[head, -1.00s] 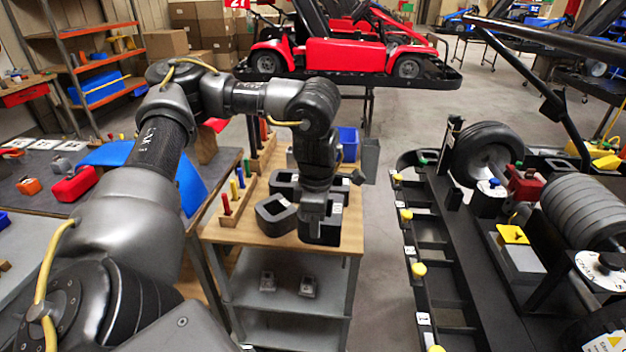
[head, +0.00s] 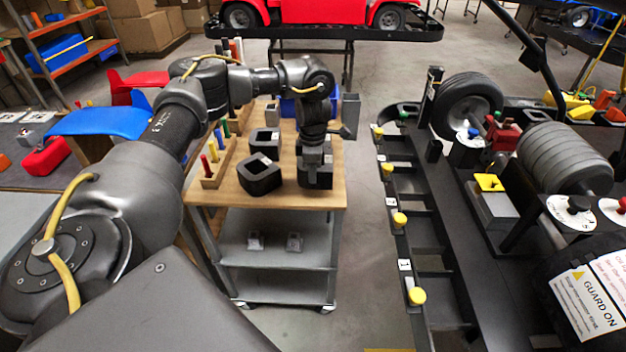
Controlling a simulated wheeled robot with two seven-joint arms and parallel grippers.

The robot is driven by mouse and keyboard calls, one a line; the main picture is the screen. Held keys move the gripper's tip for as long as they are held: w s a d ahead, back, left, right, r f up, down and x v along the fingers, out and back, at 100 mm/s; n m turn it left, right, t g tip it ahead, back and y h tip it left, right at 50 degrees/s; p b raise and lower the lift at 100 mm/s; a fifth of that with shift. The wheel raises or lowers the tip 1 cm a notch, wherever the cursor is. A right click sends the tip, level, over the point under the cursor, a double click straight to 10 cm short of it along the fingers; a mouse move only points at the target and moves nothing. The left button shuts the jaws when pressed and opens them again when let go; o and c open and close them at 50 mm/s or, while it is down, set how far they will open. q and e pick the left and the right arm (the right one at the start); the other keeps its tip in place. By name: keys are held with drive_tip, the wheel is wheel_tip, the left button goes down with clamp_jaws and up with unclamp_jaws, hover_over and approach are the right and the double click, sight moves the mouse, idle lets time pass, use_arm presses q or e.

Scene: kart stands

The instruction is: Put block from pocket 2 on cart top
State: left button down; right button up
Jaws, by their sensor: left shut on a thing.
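My left gripper (head: 314,158) points down over the right front part of the wooden cart top (head: 285,194). It is shut on a dark grey block (head: 315,177), whose upper part the fingers partly hide. I cannot tell whether this block rests on the wood or hangs just above it. A dark hollow block (head: 260,176) stands on the cart top to its left, and another (head: 264,141) stands behind that one. The kart side at right has a row of open pockets (head: 434,264) with yellow knobs and number labels. My right gripper is not in view.
A wooden rack with coloured pegs (head: 211,179) lines the cart's left edge. A blue bin (head: 296,107) is at the cart's back. Small metal parts lie on the shelf (head: 272,262) below. A tyre (head: 468,106) stands on the kart. Open floor lies between cart and kart.

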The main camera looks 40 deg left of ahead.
use_arm(q)
drive_tip(key=shift+w+a+f, duration=0.1)
drive_tip(key=shift+w+f, duration=0.1)
drive_tip(key=shift+f, duration=0.15)
drive_tip(key=shift+w+f, duration=0.1)
drive_tip(key=shift+f, duration=1.45)
drive_tip(key=shift+f, duration=0.1)
drive_tip(key=c, duration=1.2)
unclamp_jaws()
